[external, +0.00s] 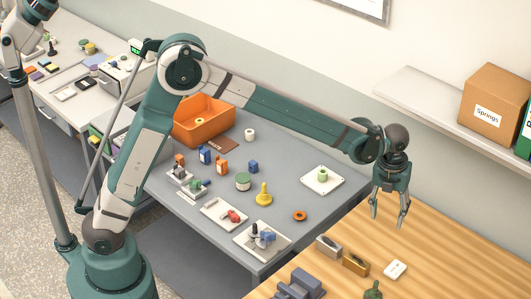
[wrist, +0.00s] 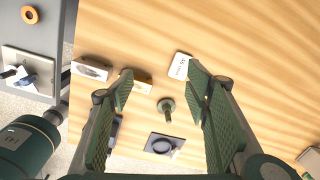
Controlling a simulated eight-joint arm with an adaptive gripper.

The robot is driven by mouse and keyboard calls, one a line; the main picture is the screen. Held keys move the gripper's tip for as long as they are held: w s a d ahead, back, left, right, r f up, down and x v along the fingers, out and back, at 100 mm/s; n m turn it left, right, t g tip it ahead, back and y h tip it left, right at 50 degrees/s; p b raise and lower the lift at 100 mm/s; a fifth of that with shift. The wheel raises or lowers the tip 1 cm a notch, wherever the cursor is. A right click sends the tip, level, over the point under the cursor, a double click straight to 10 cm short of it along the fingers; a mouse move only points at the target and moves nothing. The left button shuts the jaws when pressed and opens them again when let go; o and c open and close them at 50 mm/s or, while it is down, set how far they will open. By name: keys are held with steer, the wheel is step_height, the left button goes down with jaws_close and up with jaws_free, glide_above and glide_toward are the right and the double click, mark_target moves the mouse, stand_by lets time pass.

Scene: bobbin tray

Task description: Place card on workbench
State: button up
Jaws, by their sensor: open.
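A small white piece with dark print, which looks like a card (external: 395,269), lies flat on the wooden workbench (external: 450,250). It also shows in the wrist view (wrist: 181,66), close to the right fingertip. A flat brown printed card-like piece (external: 223,144) lies on the grey table in front of the orange bin. My gripper (external: 388,224) is open and empty, held above the wooden workbench with its fingers pointing down.
A silver block (external: 329,246), a brass block (external: 355,265), a green knobbed piece (external: 373,291) and a blue-grey fixture (external: 300,285) stand on the wood. The grey table (external: 325,220) holds an orange bin (external: 205,125) and several small parts. The workbench's right side is mostly clear.

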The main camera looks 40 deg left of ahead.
steer(key=s+a+r+n+t, duration=0.1)
steer(key=s+a+r+n, duration=0.3)
steer(key=a, duration=0.6)
steer(key=s+a+r+n+t, duration=0.1)
steer(key=s+a+r+n, duration=0.1)
steer(key=a+r+n, duration=0.6)
steer(key=s+a+r+n+t, duration=0.1)
steer(key=s+a+r+n, duration=0.15)
steer(key=a, duration=0.95)
steer(key=s+a+f+n+t, duration=0.2)
steer(key=s+a+n+t, duration=0.1)
steer(key=s+a+n, duration=1.4)
steer(key=s+a, duration=0.3)
steer(key=a, duration=0.2)
steer(key=shift+s+f+n+t, duration=0.3)
steer(key=shift+n, duration=0.05)
